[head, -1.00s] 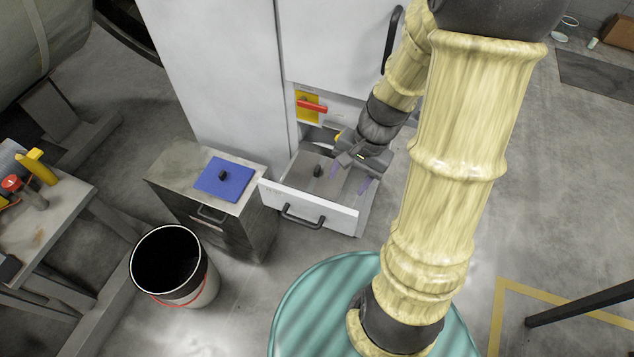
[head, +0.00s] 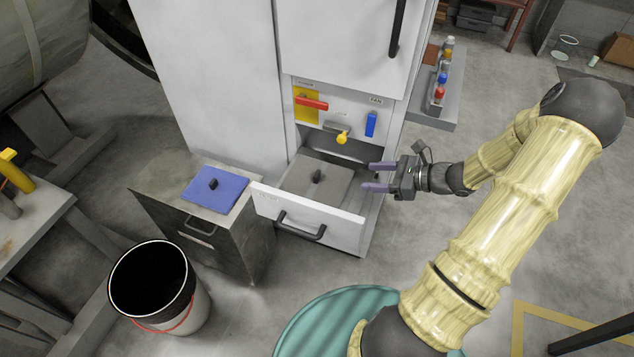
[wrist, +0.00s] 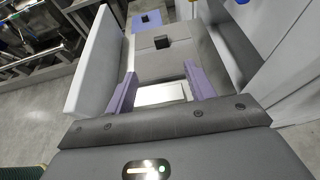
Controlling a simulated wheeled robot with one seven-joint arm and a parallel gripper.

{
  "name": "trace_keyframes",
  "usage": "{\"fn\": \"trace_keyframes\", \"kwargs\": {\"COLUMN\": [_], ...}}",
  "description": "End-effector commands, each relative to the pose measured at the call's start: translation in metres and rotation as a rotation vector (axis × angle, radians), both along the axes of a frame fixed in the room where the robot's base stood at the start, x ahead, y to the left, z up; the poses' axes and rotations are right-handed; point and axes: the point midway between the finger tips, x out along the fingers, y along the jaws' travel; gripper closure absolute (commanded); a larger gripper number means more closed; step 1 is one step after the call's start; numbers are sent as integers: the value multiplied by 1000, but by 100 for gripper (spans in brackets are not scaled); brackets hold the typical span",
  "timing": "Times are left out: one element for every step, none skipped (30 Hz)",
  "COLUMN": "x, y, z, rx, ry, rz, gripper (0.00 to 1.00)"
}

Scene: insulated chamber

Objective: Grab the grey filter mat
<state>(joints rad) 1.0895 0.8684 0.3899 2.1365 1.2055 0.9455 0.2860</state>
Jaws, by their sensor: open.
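The grey filter mat (head: 312,186) lies flat in the pulled-out drawer (head: 305,220) of the white cabinet. A small black knob (head: 317,176) stands up from its middle. My gripper (head: 374,176) is open and empty at the right side of the drawer, with its purple fingers pointing left toward the mat. In the wrist view the mat (wrist: 144,63) lies beyond the open fingers (wrist: 158,90), and its dark knob (wrist: 161,42) is centred ahead of them. The fingers look apart from the knob.
A blue mat (head: 215,188) with a black knob lies on a metal cabinet (head: 170,186) left of the drawer. A bucket (head: 160,290) stands in front. A red handle (head: 312,103), a yellow knob (head: 343,137) and a blue switch (head: 371,124) sit above the drawer. A shelf (head: 440,118) holds bottles.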

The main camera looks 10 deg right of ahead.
Motion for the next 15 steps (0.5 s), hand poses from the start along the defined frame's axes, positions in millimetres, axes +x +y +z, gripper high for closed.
{"fn": "trace_keyframes", "kwargs": {"x": [0,1,2,3,5,8,10,13,17,20,23,26,29,32,36], "y": [1,2,4,6,8,12,16,20,25,29,33,39,43,46,52], "z": [0,-1,-2,-3,-5,-7,-9,-11,-14,-16,-18,-21,-23,-25,-28], "rx": [-1,-1,-1,-1,0,1,1,0,1,0,0,0,1,0,-1], "ry": [0,0,0,0,0,-1,0,2,1,0,0,2,1,1,0], "rz": [1,1,2,4,4,5,5,6,6,6,7,7,7,5,7], "gripper": [45,45,45,45,45,45,45,45,45,45,45,45,45,45,45]}}
